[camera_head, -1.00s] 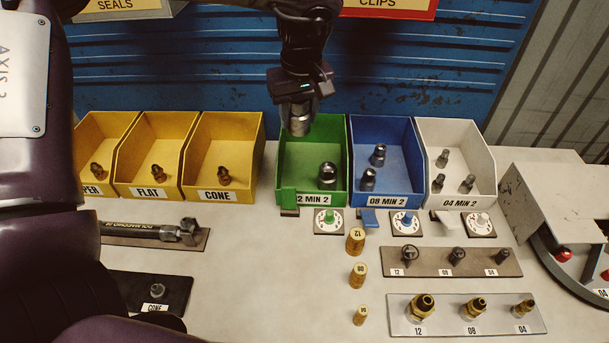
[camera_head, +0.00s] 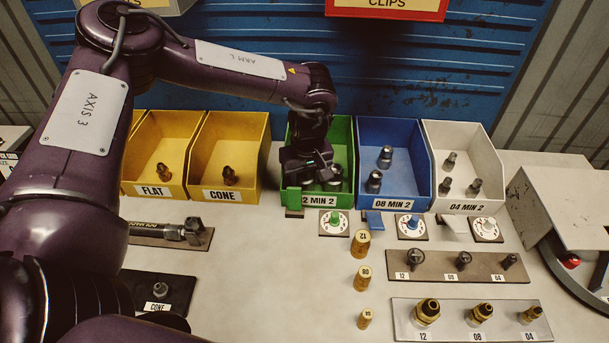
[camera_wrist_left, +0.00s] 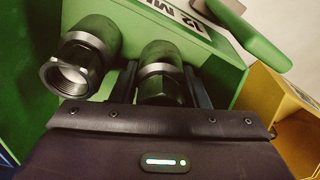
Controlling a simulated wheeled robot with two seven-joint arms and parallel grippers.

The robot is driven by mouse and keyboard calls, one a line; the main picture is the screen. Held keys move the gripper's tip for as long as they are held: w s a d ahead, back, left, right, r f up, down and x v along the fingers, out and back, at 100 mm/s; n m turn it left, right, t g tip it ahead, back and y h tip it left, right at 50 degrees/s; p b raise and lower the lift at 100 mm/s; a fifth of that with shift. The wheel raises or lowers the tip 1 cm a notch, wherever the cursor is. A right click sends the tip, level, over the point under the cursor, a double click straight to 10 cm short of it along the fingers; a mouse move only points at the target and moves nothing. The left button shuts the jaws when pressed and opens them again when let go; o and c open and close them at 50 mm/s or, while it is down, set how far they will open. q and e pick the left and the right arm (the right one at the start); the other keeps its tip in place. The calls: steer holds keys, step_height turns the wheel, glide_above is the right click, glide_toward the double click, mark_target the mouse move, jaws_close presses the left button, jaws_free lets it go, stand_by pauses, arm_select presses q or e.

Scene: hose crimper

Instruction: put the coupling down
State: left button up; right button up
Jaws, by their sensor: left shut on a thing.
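My left gripper (camera_head: 308,180) reaches down into the green bin (camera_head: 292,199) labelled 12 MIN 2. It is shut on a steel coupling (camera_wrist_left: 161,80), which shows between the fingers in the left wrist view. A second steel coupling (camera_wrist_left: 78,64) lies beside it in the bin, with its threaded open end towards the wrist camera. In the head view this second coupling (camera_head: 334,178) shows just right of the gripper. Whether the held coupling touches the bin floor cannot be told. My right gripper is not in view.
A blue bin (camera_head: 427,185) stands right of the green one, then a white bin (camera_head: 485,170). Yellow bins (camera_head: 260,150) stand to the left. A green-knobbed dial (camera_head: 334,222) and brass pieces (camera_head: 360,243) stand in front. The table's middle is clear.

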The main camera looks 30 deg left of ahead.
arm_select(q)
steer(key=shift+f, duration=0.2)
steer(key=o, duration=0.9)
steer(key=r, duration=0.4)
steer(key=d+r, duration=0.1)
steer(key=r, duration=0.3)
steer(key=s+r+b, duration=0.1)
steer(key=r, duration=0.3)
steer(key=shift+d+r, duration=0.1)
steer(key=shift+d, duration=0.1)
